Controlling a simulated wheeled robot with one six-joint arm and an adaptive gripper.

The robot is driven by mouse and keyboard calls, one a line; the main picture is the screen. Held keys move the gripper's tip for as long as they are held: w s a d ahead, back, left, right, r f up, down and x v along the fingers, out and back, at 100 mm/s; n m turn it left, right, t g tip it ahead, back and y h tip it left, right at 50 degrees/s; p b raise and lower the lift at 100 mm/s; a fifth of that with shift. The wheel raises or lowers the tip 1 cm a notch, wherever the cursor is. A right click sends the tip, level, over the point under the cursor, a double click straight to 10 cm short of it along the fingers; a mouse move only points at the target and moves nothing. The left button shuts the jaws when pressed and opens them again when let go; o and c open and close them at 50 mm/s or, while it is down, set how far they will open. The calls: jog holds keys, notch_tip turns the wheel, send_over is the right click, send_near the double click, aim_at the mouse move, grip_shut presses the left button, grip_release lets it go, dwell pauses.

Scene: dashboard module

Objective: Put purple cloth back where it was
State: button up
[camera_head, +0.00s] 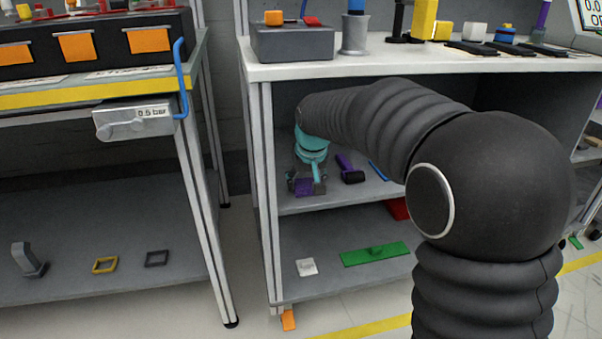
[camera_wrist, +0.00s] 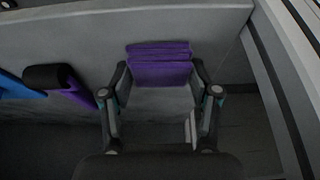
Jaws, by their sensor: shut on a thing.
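The purple cloth (camera_head: 304,188) is folded and sits at the left end of the middle shelf (camera_head: 335,200) of the right-hand workbench. My gripper (camera_head: 305,181) reaches in under the bench top and is shut on the cloth. In the wrist view the folded cloth (camera_wrist: 160,66) lies between the two fingertips of my gripper (camera_wrist: 160,76), spanning the gap. I cannot tell whether the cloth touches the shelf or is slightly above it.
A purple-handled tool with a black head (camera_head: 349,169) and a blue item (camera_head: 378,170) lie right of the cloth. The lower shelf holds a white piece (camera_head: 306,267), a green float (camera_head: 375,253) and a red item (camera_head: 398,209). The bench's left post (camera_head: 267,190) is close to my gripper.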

jog(key=w, duration=0.2)
jog(key=w+a, duration=0.1)
jog(key=w, duration=0.1)
jog(key=shift+f, duration=0.1)
jog(key=shift+f, duration=0.25)
jog(key=o, duration=1.2)
jog(key=shift+s+r, duration=0.1)
jog(key=shift+r, duration=0.2)
jog(key=s+d, duration=0.1)
jog(key=s, duration=0.3)
jog(key=s+d, duration=0.1)
jog(key=s, duration=0.3)
jog(key=s+d, duration=0.1)
jog(key=s, duration=0.3)
jog(key=shift+d+r, duration=0.15)
jog(key=shift+r, duration=0.15)
